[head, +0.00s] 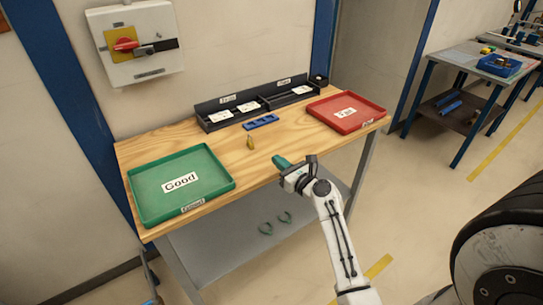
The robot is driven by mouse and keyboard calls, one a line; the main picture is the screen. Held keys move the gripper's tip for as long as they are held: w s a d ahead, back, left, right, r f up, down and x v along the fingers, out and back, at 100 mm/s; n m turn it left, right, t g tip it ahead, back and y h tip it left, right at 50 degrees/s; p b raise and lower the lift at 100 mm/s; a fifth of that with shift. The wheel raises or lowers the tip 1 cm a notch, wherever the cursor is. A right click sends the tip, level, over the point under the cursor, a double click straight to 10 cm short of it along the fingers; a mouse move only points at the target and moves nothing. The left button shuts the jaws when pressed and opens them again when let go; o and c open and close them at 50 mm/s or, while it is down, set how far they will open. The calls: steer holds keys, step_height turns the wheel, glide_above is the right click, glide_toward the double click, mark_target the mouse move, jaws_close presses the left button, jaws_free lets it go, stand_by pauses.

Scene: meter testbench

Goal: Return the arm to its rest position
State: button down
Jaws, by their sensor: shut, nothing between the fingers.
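My gripper (282,162) shows in the head view at the end of my white arm, over the front edge of the wooden bench (215,146). Its green-tipped fingers are shut with nothing held between them. The arm reaches up from the bottom right of the picture. A small yellow object (250,142) stands on the bench, a little beyond and left of the fingers and apart from them.
A green tray marked Good (146,207) lies at the left and a red tray (372,120) at the right. A dark divided rack (205,112) with white cards and a blue holder (261,122) are at the back. A switch box (158,66) hangs on the wall.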

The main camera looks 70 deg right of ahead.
steer(key=shift+v, duration=0.8)
steer(key=w+a+f+n+y, duration=0.1)
steer(key=a+n+y, duration=0.1)
steer(key=a+n, duration=0.1)
steer(key=w+a+f+n+y, duration=0.1)
steer(key=a+n+y, duration=0.1)
steer(key=a+n, duration=0.2)
steer(key=w+a+f+n+y, duration=0.1)
steer(key=a+n+y, duration=0.1)
steer(key=a+n, duration=0.1)
steer(key=shift+w+a+f+n+g, duration=0.15)
steer(key=shift+w+a+f+g, duration=0.05)
steer(key=shift+a, duration=0.2)
steer(key=shift+w+a+f+n+g, duration=0.15)
steer(key=shift+w+a+g, duration=0.05)
steer(key=shift+a, duration=0.15)
steer(key=s+a+f+n+g+y, duration=0.2)
steer(key=s+a+f+n+g, duration=0.15)
steer(key=a+n, duration=0.45)
steer(key=s+a+f+n+g+y, duration=0.2)
steer(key=a+f+n+g+y, duration=0.15)
steer(key=a+n, duration=0.55)
steer(key=s+a+r+n+g+h, duration=0.1)
steer(key=s+a+n+g+h, duration=0.2)
steer(key=s+n+g, duration=0.4)
steer(key=s+a+n, duration=0.1)
steer(key=s+n, duration=0.5)
steer(key=shift+a+n, duration=0.3)
steer(key=shift+a, duration=0.1)
steer(key=shift+r, duration=0.15)
